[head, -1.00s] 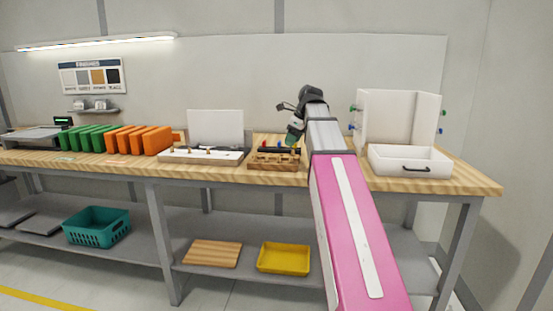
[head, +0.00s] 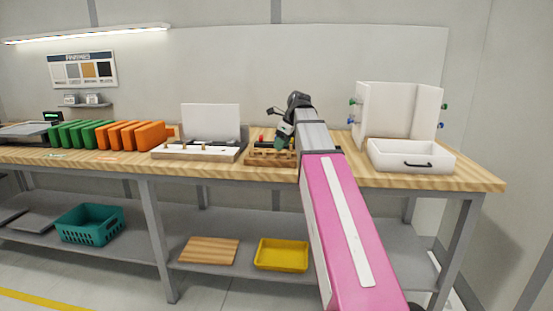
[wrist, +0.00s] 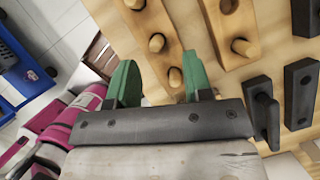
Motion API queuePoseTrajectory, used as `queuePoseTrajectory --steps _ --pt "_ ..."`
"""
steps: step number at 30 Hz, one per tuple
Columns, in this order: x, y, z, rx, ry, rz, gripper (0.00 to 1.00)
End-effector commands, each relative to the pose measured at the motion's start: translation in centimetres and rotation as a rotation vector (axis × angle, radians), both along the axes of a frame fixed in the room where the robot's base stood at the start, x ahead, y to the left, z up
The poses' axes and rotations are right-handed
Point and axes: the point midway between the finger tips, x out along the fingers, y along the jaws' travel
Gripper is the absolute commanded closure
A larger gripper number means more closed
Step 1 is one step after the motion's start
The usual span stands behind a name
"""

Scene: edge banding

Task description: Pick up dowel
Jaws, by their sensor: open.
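A wooden rack (head: 268,160) stands on the bench, left of my arm. In the wrist view, light wooden dowels stand in a wooden block (wrist: 150,20). One dowel (wrist: 175,77) lies between my fingers, closer to the right one; I cannot tell whether it touches. Another dowel (wrist: 157,43) is just beyond it. My gripper (wrist: 160,72) has green fingers, spread apart, with nothing clamped. In the head view my gripper (head: 282,140) is over the rack and hides part of it.
Beside the dowels, another wooden block (wrist: 232,30) and black pieces (wrist: 300,90) stand close to the right finger. On the bench are a white tray (head: 410,156), a white cabinet (head: 385,110), a white fixture (head: 200,150) and orange panels (head: 135,136).

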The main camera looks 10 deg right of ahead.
Motion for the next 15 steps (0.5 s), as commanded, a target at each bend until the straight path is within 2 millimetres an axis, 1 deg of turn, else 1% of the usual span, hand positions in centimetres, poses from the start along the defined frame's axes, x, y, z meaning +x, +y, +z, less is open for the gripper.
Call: queuePoseTrajectory --steps 4,9,15 --pt "0.3 1.2 -1.9 0.0 0.002 0.002 0.54" --pt "0.8 1.7 -3.5 0.0 0.001 0.001 0.54" --pt "0.9 1.7 -3.7 0.0 0.0 0.0 0.54"
